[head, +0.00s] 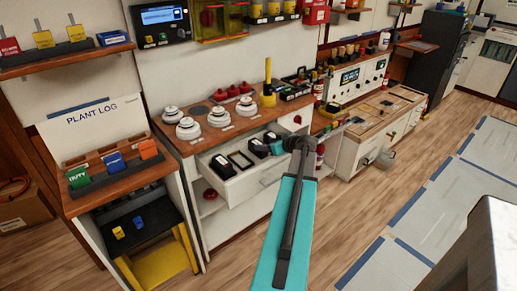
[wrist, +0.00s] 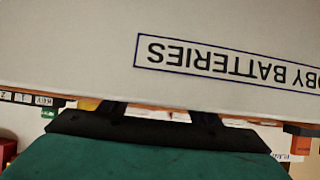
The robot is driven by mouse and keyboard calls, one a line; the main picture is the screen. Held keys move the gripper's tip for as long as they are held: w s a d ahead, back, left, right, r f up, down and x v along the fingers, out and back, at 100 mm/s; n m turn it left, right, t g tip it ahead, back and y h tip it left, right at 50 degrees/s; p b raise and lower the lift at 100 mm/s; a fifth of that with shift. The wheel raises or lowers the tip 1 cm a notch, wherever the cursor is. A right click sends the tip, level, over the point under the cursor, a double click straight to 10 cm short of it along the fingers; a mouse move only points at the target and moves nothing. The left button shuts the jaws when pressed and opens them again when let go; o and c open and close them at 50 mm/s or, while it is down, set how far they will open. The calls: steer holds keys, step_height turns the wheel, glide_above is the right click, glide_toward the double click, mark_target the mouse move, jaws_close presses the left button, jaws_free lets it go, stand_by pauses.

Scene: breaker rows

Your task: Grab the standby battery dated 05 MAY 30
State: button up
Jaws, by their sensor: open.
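Several dark batteries stand in a row in the pulled-out white drawer (head: 236,184). One battery (head: 221,165) is at the drawer's left end, and another dark piece (head: 258,147) is farther right, near my gripper (head: 266,148). The dates on them are too small to read, so I cannot tell which is 05 MAY 30. My gripper is at the drawer's right part, and its exact height over it is unclear. In the wrist view my gripper (wrist: 160,112) shows two dark fingers apart, with nothing seen between them. An upside-down label (wrist: 230,65) reading "...BY BATTERIES" fills the upper part, on a pale panel.
The wooden counter (head: 215,132) above the drawer bears white round devices (head: 188,129), red knobs and a yellow-handled piece (head: 268,88). A yellow step stool (head: 163,262) stands at the lower left. A second bench (head: 375,116) is to the right. The wooden floor in front is open.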

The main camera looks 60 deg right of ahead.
mark_target(258, 143)
steer(key=shift+p+x, duration=0.85)
steer(key=shift+x, duration=1.3)
steer(key=shift+w+d+f, duration=0.15)
steer(key=shift+w+f, duration=0.05)
steer(key=shift+w, duration=0.1)
jaws_close()
